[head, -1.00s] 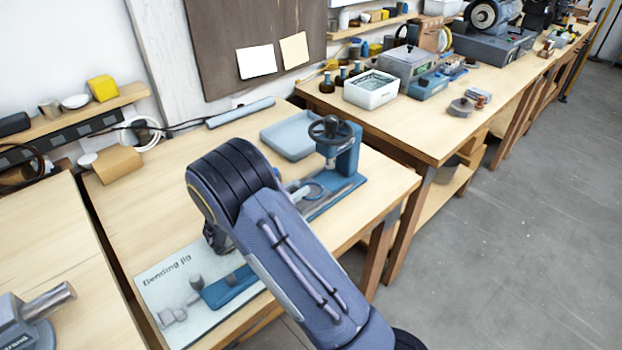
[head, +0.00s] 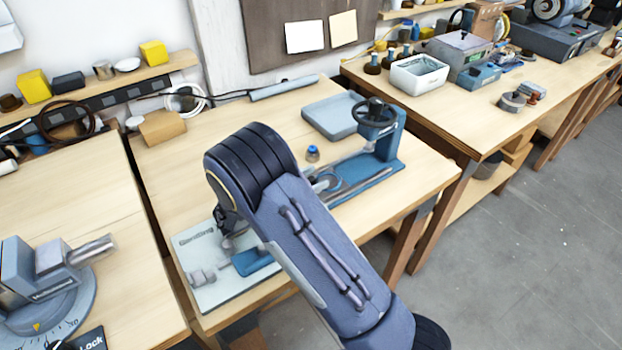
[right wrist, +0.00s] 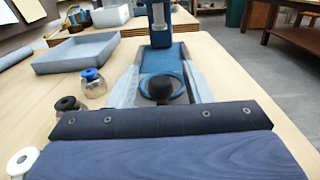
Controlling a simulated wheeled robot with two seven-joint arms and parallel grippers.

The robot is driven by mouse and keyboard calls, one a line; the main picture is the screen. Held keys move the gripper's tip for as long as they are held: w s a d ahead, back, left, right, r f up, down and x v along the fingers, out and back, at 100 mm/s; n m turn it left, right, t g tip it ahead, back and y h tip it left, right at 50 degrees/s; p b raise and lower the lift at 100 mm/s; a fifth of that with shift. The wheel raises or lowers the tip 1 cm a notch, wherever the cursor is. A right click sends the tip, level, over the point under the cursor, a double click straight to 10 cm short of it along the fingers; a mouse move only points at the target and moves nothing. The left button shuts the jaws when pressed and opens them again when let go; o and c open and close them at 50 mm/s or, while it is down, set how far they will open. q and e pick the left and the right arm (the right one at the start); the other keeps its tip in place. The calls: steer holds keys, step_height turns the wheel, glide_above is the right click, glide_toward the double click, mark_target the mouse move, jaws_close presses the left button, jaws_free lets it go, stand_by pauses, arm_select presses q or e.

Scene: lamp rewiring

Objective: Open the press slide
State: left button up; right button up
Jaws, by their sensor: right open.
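The press (head: 385,135) is blue with a black handwheel on top and stands at the right of the middle table. Its low slide bed (head: 365,180), with pale rails, runs left from it toward my arm. In the right wrist view, the press (right wrist: 160,25) is straight ahead, with a black round knob (right wrist: 162,88) in front of a blue ring. My right gripper (right wrist: 160,78) is open, with one pale finger on each side of the knob. Whether they touch it is unclear. My left gripper is not in view.
A jar with a blue cap (head: 313,153) stands beside the slide bed. A bending jig board (head: 215,290) lies at the table's front left. Another black-topped jar (right wrist: 68,105) is close left of my gripper.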

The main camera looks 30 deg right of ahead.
step_height(320, 180, up, 3)
steer(key=s+a+r, duration=0.7)
steer(key=s+r, duration=0.3)
steer(key=s, duration=0.2)
steer(key=shift+a, duration=0.1)
